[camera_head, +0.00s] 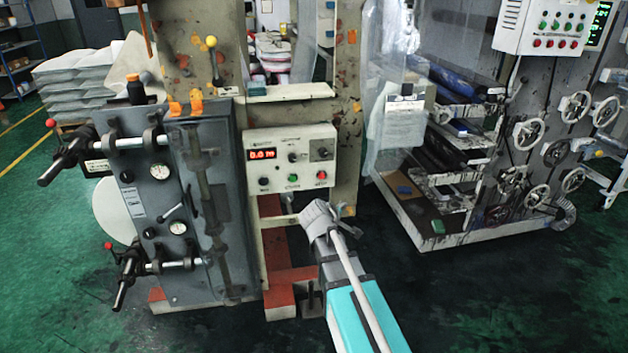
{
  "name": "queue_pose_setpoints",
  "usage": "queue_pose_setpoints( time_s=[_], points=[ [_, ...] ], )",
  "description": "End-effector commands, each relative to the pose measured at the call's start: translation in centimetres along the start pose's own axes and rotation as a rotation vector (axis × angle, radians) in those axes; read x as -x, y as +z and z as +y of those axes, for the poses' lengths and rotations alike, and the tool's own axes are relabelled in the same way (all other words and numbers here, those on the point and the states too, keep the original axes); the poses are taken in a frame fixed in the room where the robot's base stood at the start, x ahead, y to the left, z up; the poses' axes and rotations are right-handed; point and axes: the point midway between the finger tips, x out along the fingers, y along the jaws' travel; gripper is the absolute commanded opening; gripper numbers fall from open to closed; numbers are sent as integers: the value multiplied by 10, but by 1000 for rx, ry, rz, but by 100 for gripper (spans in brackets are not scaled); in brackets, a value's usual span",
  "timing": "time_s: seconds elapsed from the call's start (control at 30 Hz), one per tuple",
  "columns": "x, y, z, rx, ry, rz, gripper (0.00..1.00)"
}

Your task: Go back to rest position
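A part of my own body, turquoise and grey with a pale tube along it, reaches up from the bottom edge right of centre. Its light grey end stands in front of the machine frame, below the control box. No gripper fingers show in this view, and nothing held can be seen.
A control box (291,158) with a red display is on the machine frame ahead. A grey panel (165,215) with gauges and protruding black handles stands left. A machine with several handwheels (530,133) stands right. Green floor (520,300) is clear at front right and far left.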

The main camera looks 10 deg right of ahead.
Motion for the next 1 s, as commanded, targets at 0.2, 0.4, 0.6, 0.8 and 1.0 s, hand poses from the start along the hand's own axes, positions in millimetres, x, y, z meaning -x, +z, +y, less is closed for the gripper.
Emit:
queue_pose_setpoints(
  time_s=[0.2, 0.4, 0.6, 0.8, 1.0],
  points=[
    [5, 9, -6, -46, -43, -23, 82],
    [24, 38, -32, -204, -200, -110, 82],
    [63, 72, -75, -417, -451, -258, 82],
    [111, 94, -112, -571, -690, -406, 82],
    [140, 103, -129, -636, -820, -490, 82]
  ],
)
